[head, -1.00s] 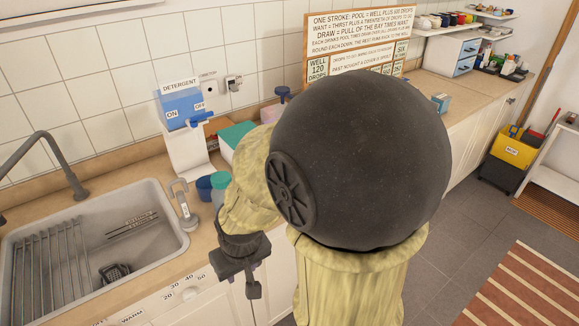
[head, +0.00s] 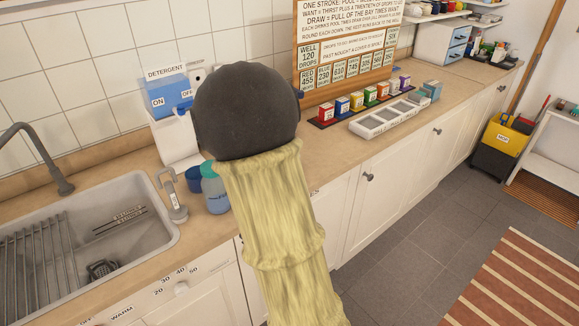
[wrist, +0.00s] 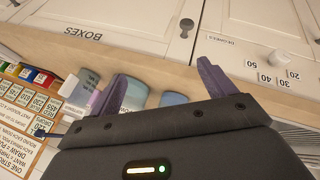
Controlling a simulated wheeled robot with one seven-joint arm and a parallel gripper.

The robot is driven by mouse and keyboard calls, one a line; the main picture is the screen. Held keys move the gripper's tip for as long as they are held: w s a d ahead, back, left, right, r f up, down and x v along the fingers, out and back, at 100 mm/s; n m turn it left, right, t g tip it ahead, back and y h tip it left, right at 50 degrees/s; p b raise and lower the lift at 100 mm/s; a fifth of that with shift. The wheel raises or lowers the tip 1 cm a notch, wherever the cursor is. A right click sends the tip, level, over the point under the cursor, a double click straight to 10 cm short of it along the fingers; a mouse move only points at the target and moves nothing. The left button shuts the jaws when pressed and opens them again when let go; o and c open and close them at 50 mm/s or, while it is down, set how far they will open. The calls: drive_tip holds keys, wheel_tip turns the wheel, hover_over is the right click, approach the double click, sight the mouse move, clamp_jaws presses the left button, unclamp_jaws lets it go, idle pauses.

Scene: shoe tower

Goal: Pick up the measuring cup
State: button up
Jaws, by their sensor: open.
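No thing in view can be told for sure as the measuring cup. In the head view a dark blue cup (head: 194,179) stands on the counter beside a teal-topped bottle (head: 214,190). In the wrist view my gripper (wrist: 162,68) is open, its two purple fingers apart with nothing held between them. Behind and between the fingers stand a pale bluish container (wrist: 136,94) and a bluer one (wrist: 173,98), partly hidden by the gripper body. In the head view my gripper is hidden behind my dark rounded arm link.
The sink (head: 95,245) with its tap is at the left. A detergent dispenser (head: 172,110) stands against the tiled wall. Coloured boxes (head: 370,96) and a white tray (head: 388,119) stand further right. The counter front between the bottle and the tray looks clear.

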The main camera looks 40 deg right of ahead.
drive_tip(key=w+d+f+n+t+h+b, duration=0.1)
drive_tip(key=d+n+t+b, duration=0.3)
drive_tip(key=d+n, duration=0.5)
drive_tip(key=w+d+f+n+t+h+b, duration=0.1)
drive_tip(key=w+d+n+t+b, duration=0.3)
drive_tip(key=n, duration=1.5)
drive_tip(key=d+t+h, duration=0.1)
drive_tip(key=d+t, duration=0.2)
drive_tip(key=d, duration=0.2)
drive_tip(key=shift+d, duration=0.1)
